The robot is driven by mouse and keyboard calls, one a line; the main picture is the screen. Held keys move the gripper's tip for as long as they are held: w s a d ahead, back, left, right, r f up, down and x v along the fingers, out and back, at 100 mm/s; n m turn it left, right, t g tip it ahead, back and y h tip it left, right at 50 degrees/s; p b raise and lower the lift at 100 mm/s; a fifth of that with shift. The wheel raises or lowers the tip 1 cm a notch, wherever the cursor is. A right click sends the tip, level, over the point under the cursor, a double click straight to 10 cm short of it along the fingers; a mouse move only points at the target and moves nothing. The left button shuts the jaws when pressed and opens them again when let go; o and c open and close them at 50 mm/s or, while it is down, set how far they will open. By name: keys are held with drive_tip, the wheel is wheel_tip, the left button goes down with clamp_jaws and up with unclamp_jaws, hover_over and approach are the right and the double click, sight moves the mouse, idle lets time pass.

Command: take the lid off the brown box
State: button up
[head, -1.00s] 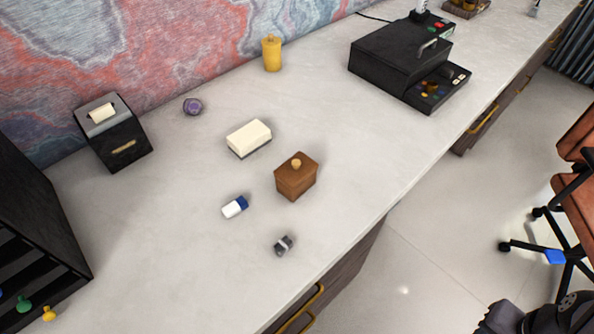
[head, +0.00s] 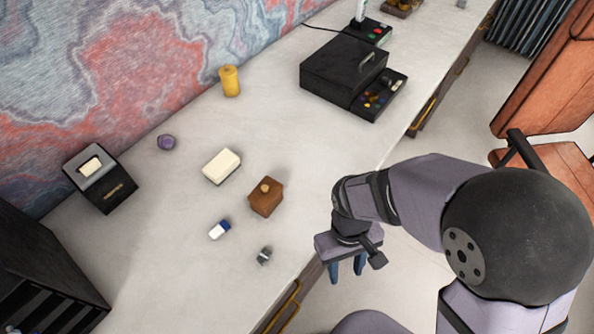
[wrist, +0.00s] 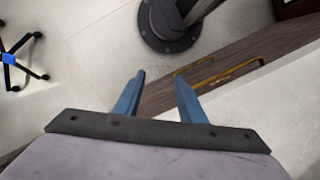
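The brown box (head: 265,203) stands upright on the pale desk in the head view. Its brown lid (head: 267,188) sits on top, with a small tan knob (head: 265,187) in the middle. My gripper (head: 346,272) hangs to the right of and below the box in the picture, past the desk's front edge and apart from the box. In the wrist view its two blue fingers (wrist: 158,92) are spread with nothing between them. The box does not show in the wrist view.
Near the box lie a white block (head: 221,167), a blue-and-white eraser (head: 219,230) and a small grey item (head: 264,256). A black cash register (head: 345,72) stands farther back. Drawer fronts with a gold handle (wrist: 215,73) run below the desk edge. A chair (head: 550,160) is at right.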

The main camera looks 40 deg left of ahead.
drive_tip(key=s+a+r+n+t+y+p, duration=0.1)
drive_tip(key=a+r+n+p, duration=0.15)
drive_tip(key=a, duration=1.35)
wheel_tip(320, 180, up, 8)
drive_tip(key=m+t+y, duration=0.2)
drive_tip(key=m+y, duration=0.1)
hover_over(265, 187)
drive_tip(key=s, duration=0.1)
drive_tip(key=shift+a+n, duration=0.1)
drive_tip(key=shift+n, duration=0.15)
drive_tip(key=shift+m+h, duration=0.3)
drive_tip(key=shift+m, duration=0.4)
drive_tip(key=shift+w+d+f+p, duration=0.15)
drive_tip(key=shift+f+p, duration=0.7)
drive_tip(key=shift+f, duration=1.05)
drive_tip(key=shift+w+d+f+p, duration=0.1)
drive_tip(key=shift+w+f+p, duration=0.15)
drive_tip(key=shift+f+p, duration=1.1)
drive_tip(key=shift+f+b, duration=0.5)
drive_tip(key=shift+b, duration=0.05)
clamp_jaws()
